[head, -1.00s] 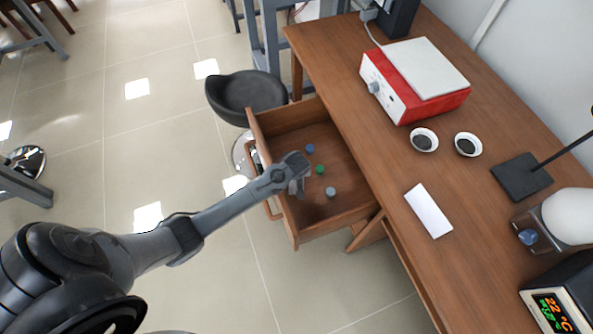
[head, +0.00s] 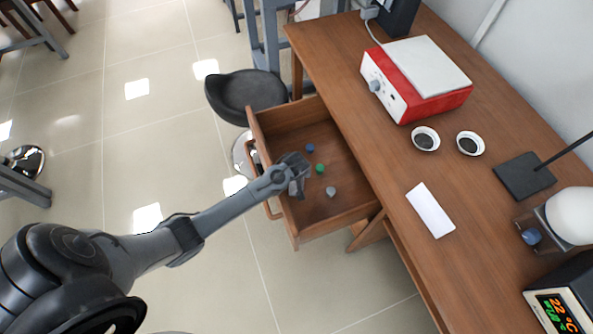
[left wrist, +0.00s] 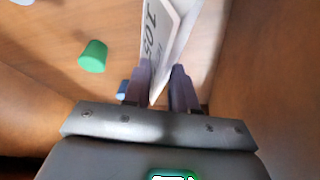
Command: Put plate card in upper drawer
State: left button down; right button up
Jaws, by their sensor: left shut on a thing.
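The plate card (left wrist: 172,32) is a white folded card with black digits, seen in the left wrist view. My left gripper (left wrist: 165,88) is shut on the card's lower end, which sits between its fingers. In the head view my left gripper (head: 298,186) is over the open drawer (head: 341,217), near the drawer's front; the card is hidden there. I cannot tell whether the card touches the drawer floor. My right gripper is not in view.
A green cap (head: 320,169), a blue cap (head: 310,147) and a grey cap (head: 331,193) lie in the drawer. On the desk are a white rectangular piece (head: 430,210), two small dishes (head: 425,139) (head: 470,143) and a red-white device (head: 415,80). A black stool (head: 245,95) stands behind the drawer.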

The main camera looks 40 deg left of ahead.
pick_arm(q)
jog(key=shift+f, duration=0.15)
jog(key=c, duration=1.4)
grip_release()
jog(key=o, duration=0.6)
